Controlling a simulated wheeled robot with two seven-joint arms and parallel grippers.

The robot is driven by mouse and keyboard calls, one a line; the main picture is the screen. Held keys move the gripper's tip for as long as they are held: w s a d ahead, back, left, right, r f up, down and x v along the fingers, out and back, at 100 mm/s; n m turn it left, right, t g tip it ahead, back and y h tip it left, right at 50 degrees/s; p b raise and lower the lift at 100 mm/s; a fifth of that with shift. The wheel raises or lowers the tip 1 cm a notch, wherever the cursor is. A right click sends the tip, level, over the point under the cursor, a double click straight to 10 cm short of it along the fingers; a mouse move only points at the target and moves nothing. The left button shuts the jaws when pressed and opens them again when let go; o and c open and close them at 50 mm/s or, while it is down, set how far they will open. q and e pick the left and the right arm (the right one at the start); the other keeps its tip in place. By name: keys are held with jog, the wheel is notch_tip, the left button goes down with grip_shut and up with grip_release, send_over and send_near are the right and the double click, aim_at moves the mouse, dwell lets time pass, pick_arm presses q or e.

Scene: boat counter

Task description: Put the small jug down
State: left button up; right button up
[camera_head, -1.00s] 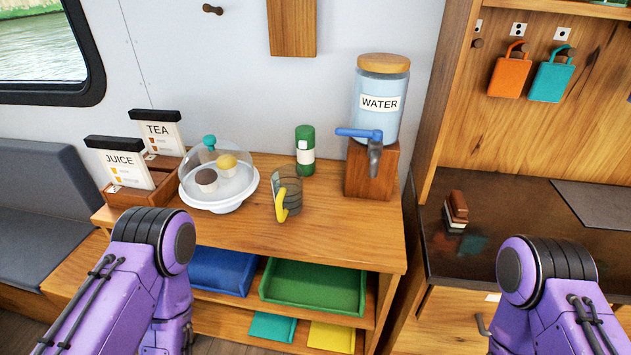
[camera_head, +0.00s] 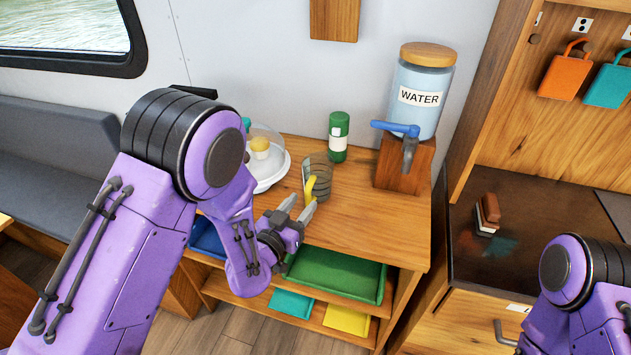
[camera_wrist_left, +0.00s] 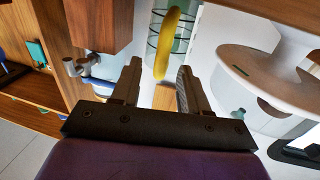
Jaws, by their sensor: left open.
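The small jug (camera_head: 321,178) stands upright on the wooden counter. It is clear with dark rings and has a yellow handle that faces my left gripper. My left gripper (camera_head: 301,207) is open and empty, just in front of the handle. In the left wrist view, the jug (camera_wrist_left: 159,48) shows beyond the open fingertips (camera_wrist_left: 158,72), with its yellow handle in line with the gap between them. The fingers do not appear closed on the handle. Only my right arm shows at the lower right; its gripper is out of view.
A water dispenser (camera_head: 421,92) with a blue tap stands on a wooden block right of the jug. A green bottle (camera_head: 338,137) stands behind it. A domed cake stand (camera_head: 275,172) is at left, partly hidden by my arm. Bare counter (camera_head: 382,222) lies to the right.

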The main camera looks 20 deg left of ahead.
aim_at(306, 198)
pick_arm(q)
jog(key=p+x, duration=0.1)
jog(key=x, duration=0.3)
jog(key=shift+r+p, duration=0.1)
jog(key=shift+p, duration=0.2)
jog(key=shift+w, duration=0.15)
grip_shut()
pick_arm(e)
notch_tip(306, 198, up, 2)
jog(key=shift+r, duration=0.15)
